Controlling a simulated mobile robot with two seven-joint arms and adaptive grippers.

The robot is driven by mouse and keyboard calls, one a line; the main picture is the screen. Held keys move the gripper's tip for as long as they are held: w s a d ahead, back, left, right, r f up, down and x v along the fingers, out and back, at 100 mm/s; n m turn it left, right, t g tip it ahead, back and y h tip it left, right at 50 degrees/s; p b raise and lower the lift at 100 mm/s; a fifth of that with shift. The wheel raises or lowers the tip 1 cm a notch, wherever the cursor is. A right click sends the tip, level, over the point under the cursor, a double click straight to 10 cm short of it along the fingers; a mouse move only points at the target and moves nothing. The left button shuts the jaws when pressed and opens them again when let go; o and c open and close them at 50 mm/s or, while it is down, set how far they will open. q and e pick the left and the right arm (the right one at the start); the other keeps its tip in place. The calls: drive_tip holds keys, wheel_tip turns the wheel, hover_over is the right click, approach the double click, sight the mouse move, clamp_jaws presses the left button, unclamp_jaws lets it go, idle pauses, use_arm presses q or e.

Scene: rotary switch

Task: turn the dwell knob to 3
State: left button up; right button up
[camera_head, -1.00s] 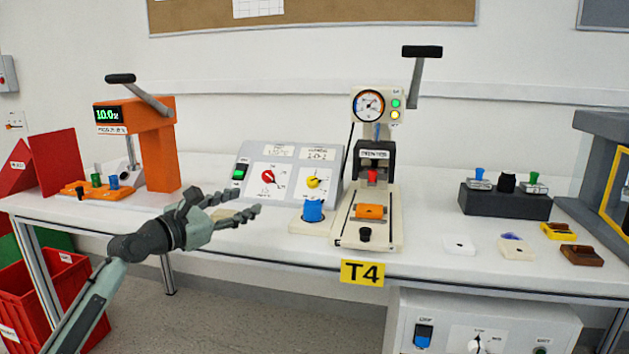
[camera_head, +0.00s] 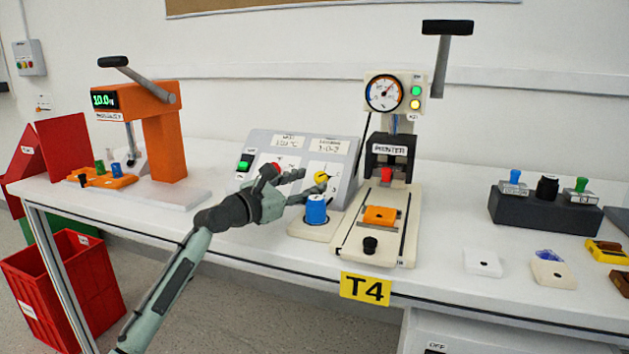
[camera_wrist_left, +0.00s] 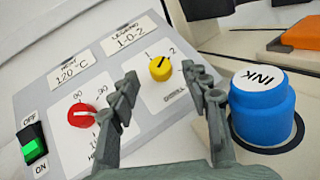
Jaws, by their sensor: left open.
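The dwell knob is the yellow knob (camera_head: 320,177) on the right dial of the sloped grey control panel (camera_head: 345,160). In the left wrist view the yellow knob (camera_wrist_left: 160,68) has a dark pointer mark that seems to lean up and right toward the 2; a 1 also shows, but no 3 is readable. My left gripper (camera_head: 303,186) is open and empty in front of the panel. In the left wrist view its fingers (camera_wrist_left: 168,85) stand on either side below the yellow knob, apart from it. My right gripper is out of view.
A red knob (camera_wrist_left: 82,115) and a green-lit switch (camera_wrist_left: 34,148) are left of the yellow knob. A blue INK cylinder (camera_wrist_left: 262,108) stands close to the right finger. The press (camera_head: 385,215) is further right, the orange machine (camera_head: 165,140) at left.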

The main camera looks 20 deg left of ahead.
sight(322, 178)
use_arm(q)
drive_tip(key=shift+x, duration=1.25)
clamp_jaws()
